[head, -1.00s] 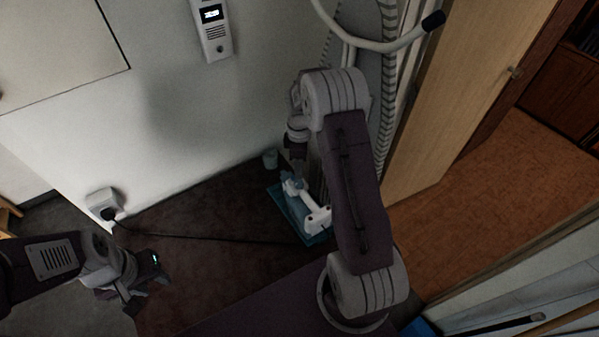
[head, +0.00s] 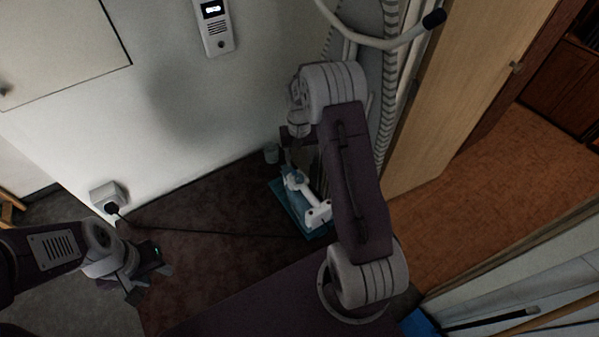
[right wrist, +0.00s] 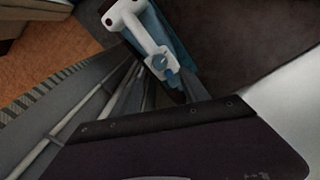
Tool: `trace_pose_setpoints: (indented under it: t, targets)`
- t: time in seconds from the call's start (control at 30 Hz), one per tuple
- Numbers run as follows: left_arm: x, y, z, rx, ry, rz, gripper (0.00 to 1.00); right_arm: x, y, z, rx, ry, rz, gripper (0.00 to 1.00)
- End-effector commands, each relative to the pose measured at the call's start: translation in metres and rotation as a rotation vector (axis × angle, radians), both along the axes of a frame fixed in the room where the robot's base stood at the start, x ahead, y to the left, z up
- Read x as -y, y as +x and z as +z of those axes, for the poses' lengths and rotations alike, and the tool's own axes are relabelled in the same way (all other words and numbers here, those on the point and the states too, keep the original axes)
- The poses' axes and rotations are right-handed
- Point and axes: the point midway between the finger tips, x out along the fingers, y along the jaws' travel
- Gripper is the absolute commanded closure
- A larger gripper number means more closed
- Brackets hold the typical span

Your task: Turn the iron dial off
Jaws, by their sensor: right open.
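The white iron with light blue parts (head: 308,200) lies on a teal board (head: 278,193) at the middle of the head view. In the right wrist view the iron (right wrist: 135,22) is at the top, with a small round blue dial (right wrist: 159,62) near its lower end. My right gripper (head: 290,157) is at the far end of the iron, close to it; its fingertips are partly hidden and I cannot tell whether they touch. It is open. My left gripper (head: 151,281) is open and empty at the lower left, away from the iron.
A dark cord (head: 200,232) runs across the brown floor to a wall socket (head: 107,197). A striped hanging thing (head: 388,95) and a wooden door (head: 470,85) are on the right.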

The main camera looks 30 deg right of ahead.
Motion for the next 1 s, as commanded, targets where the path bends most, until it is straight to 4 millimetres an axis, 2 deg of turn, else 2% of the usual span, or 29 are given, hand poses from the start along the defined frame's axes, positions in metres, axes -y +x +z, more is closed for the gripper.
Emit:
trace_pose_setpoints:
  t: [0.13, 0.43, 0.6, 0.8, 0.83, 1.0]
  targets:
    - [0.0, 0.0, 0.004, 0.0, 0.0, 0.0, 0.64, 0.0, -0.002, -0.019, -0.006, 0.001, 0.001, 0.47]
    - [0.0, 0.0, 0.016, 0.0, 0.0, 0.0, 0.64, 0.0, -0.001, -0.077, -0.004, 0.001, 0.003, 0.47]
    - [0.0, 0.0, 0.017, 0.0, 0.0, 0.0, 0.64, 0.0, 0.0, -0.09, -0.001, 0.0, 0.003, 0.47]
    - [0.0, 0.0, 0.017, 0.0, 0.0, 0.0, 0.64, 0.0, 0.0, -0.091, 0.0, 0.0, 0.003, 0.47]
    - [0.0, 0.0, 0.017, 0.0, 0.0, 0.0, 0.64, 0.0, 0.0, -0.091, 0.0, 0.0, 0.003, 0.5]
    - [0.0, 0.0, 0.017, 0.0, 0.0, 0.0, 0.64, 0.0, 0.0, -0.091, 0.0, 0.0, 0.003, 0.97]
